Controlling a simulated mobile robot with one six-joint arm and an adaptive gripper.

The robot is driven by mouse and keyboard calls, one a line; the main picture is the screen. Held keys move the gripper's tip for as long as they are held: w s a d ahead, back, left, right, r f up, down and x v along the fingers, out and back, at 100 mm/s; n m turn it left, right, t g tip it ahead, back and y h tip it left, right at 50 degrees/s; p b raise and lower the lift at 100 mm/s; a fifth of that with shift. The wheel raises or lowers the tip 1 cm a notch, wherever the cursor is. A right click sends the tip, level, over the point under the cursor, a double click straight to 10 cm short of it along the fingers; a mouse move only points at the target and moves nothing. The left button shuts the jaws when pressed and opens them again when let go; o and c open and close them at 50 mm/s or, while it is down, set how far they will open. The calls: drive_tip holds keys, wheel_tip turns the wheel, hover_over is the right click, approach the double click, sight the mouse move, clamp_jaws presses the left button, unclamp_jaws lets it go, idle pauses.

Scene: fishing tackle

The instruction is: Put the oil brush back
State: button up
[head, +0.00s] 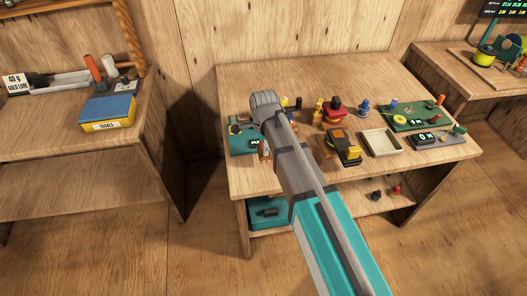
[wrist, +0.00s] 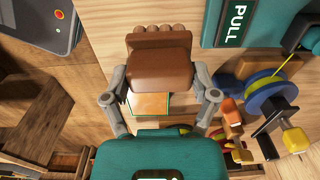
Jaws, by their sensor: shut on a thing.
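In the wrist view, my gripper (wrist: 160,92) has its two grey fingers on either side of a brown block-like thing (wrist: 162,68) with a notched far edge, which looks like the oil brush. The fingers are shut on it. In the head view my own arm covers the gripper. A small brown piece (head: 265,150) shows beside the arm over the left part of the middle table (head: 330,84); I cannot tell whether it is the held thing.
A teal box marked PULL (wrist: 232,22) lies close by, and a blue reel with yellow line (wrist: 270,95) is at the right. The table also holds a cream tray (head: 381,143), a green mat (head: 415,112) and several small items. The table's back strip is clear.

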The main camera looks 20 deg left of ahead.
drive_tip(key=shift+w+a+f+b, duration=0.15)
drive_tip(key=shift+w+f+b, duration=0.05)
drive_tip(key=shift+f+b, duration=0.2)
drive_tip(key=shift+w+a+f+b, duration=0.1)
drive_tip(key=shift+w+f+b, duration=0.1)
drive_tip(key=shift+f+b, duration=1.4)
drive_tip(key=shift+f, duration=0.2)
drive_tip(key=o, duration=0.9)
drive_tip(key=shift+r, duration=0.1)
drive_tip(key=shift+c, duration=0.2)
drive_tip(key=shift+r, duration=0.2)
wheel_tip(320, 180, up, 12)
drive_tip(key=p, duration=1.2)
drive_tip(key=shift+s, duration=0.1)
drive_tip(key=shift+d, duration=0.1)
